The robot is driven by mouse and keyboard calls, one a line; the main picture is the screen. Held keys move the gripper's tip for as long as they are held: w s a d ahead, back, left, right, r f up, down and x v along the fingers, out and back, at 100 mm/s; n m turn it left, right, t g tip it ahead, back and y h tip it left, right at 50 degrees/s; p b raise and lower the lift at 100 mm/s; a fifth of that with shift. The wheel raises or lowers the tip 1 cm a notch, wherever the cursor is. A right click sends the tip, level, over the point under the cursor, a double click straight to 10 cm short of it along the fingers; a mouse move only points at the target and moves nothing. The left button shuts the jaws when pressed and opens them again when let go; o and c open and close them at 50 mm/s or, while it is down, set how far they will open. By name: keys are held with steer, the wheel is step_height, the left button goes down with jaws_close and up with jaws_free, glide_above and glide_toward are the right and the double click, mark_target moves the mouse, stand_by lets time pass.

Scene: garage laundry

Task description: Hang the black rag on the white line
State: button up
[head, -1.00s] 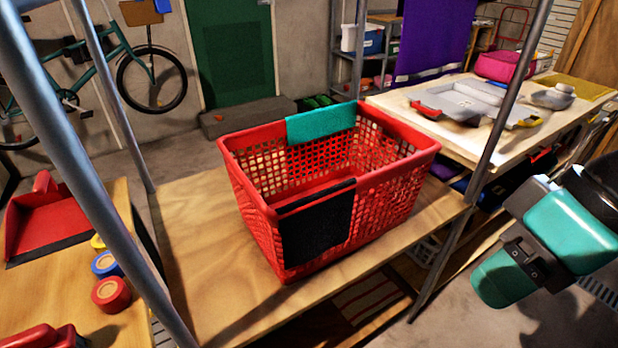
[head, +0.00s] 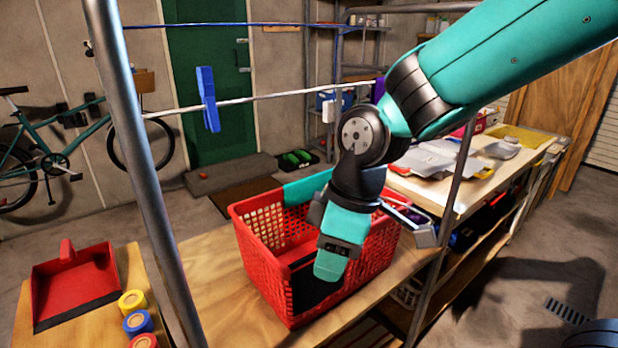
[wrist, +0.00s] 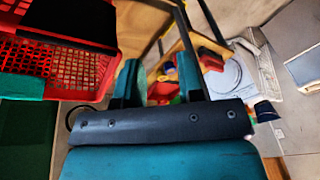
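The black rag (head: 304,284) hangs over the front rim of the red basket (head: 262,262), partly hidden behind my arm in the head view. It also shows as a dark cloth (wrist: 75,18) at the upper left of the wrist view.
A teal rag (head: 305,188) hangs over the basket's back rim. A blue line (head: 230,25) runs above the white one. Grey poles (head: 140,150) stand at both sides. A red dustpan (head: 72,280) and tape rolls (head: 137,322) lie at the left. A cluttered table (head: 470,185) stands behind right.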

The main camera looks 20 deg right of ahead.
steer(key=w+d+n+h+p, duration=0.1)
steer(key=w+n+p, duration=0.2)
steer(key=w, duration=0.1)
steer(key=w+d+f+n+h+p, duration=0.1)
steer(key=w+n+p, duration=0.2)
steer(key=w+p, duration=0.1)
steer(key=w+d+f+n+h+p, duration=0.1)
steer(key=w+d+n+p, duration=0.1)
steer(key=w+n+p, duration=0.1)
steer(key=shift+w+n+p, duration=0.3)
steer(key=shift+w+p, duration=0.45)
steer(key=shift+w, duration=0.65)
step_height(320, 180, down, 11)
steer(key=b, duration=0.8)
steer(key=shift+w+r, duration=0.1)
steer(key=shift+r, duration=0.05)
jaws_close()
steer(key=shift+r, duration=0.15)
